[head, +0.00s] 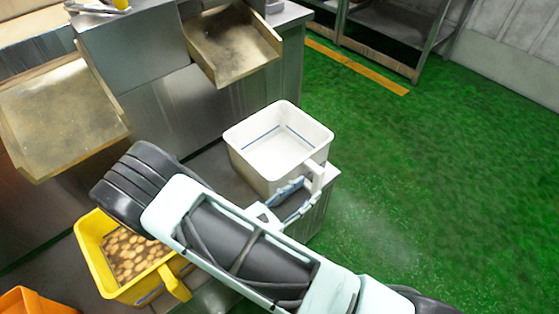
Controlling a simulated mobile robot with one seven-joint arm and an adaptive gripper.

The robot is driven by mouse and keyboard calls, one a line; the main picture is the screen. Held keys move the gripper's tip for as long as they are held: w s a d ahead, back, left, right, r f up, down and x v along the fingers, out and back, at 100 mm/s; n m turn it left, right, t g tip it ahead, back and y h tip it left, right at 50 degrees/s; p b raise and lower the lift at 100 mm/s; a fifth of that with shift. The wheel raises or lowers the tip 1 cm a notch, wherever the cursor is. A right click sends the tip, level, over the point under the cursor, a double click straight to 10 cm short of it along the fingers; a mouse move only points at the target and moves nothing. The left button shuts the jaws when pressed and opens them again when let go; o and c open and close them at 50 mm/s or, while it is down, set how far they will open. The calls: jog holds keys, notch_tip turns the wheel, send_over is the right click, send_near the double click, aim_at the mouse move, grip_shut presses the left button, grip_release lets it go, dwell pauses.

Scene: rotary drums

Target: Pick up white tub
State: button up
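The white tub (262,165) stands upright near the right end of a steel surface, at the middle of the head view. It looks empty inside, with a dark blue line around its inner wall. Its white handle (319,172) sticks out at the front right corner. My gripper (303,192) is at this handle, just below the tub's front right corner. My arm covers part of the gripper and the tub's lower front. I cannot tell whether the fingers touch the handle or are closed on it.
A yellow tub (98,237) with round tan pieces stands to the left, partly behind my arm. An orange container (35,302) is at the bottom left. Metal chutes (232,45) overhang behind the tubs. Green floor (430,180) is open to the right; a metal rack (395,45) stands beyond.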

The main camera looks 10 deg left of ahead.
aim_at(315, 180)
jog(key=shift+r+b+x, duration=0.2)
jog(key=shift+b+x, duration=0.55)
jog(key=shift+x, duration=2.4)
jog(key=shift+w+a, duration=0.15)
jog(key=shift+a, duration=0.05)
jog(key=shift+c, duration=0.4)
grip_shut()
jog(key=shift+r, duration=0.1)
